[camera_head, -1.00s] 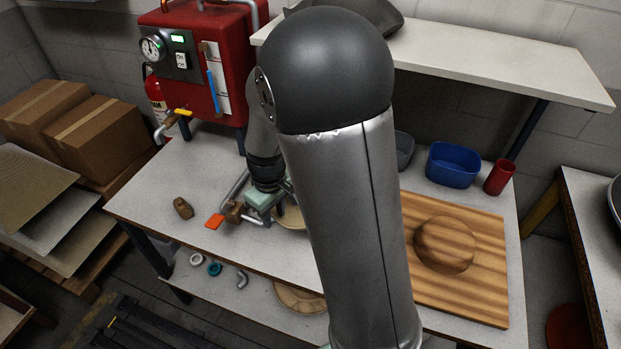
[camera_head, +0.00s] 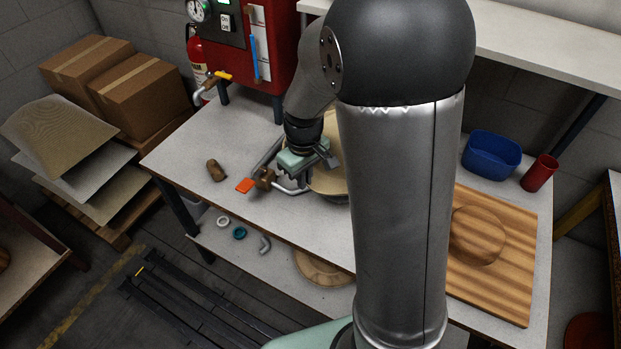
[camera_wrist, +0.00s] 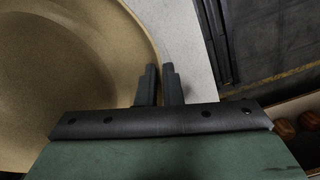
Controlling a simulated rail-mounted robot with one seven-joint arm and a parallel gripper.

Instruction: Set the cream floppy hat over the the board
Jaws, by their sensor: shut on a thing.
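The cream floppy hat (camera_head: 330,181) shows in the head view on the left part of the table, partly behind my arm. In the wrist view the hat (camera_wrist: 60,75) fills the upper left as a wide tan brim and hollow. My gripper (camera_wrist: 160,85) is shut on the edge of the brim; in the head view it (camera_head: 300,170) is at the hat's left side. The striped wooden board (camera_head: 512,285) lies at the table's right end, with a rounded wooden form (camera_head: 478,236) on it. My arm hides the board's left part.
A blue bin (camera_head: 491,157) and a red cup (camera_head: 540,173) stand behind the board. A red machine (camera_head: 275,50) with a yellow-handled valve stands at the back left. A brown object (camera_head: 215,170) and an orange piece (camera_head: 245,186) lie left of my gripper.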

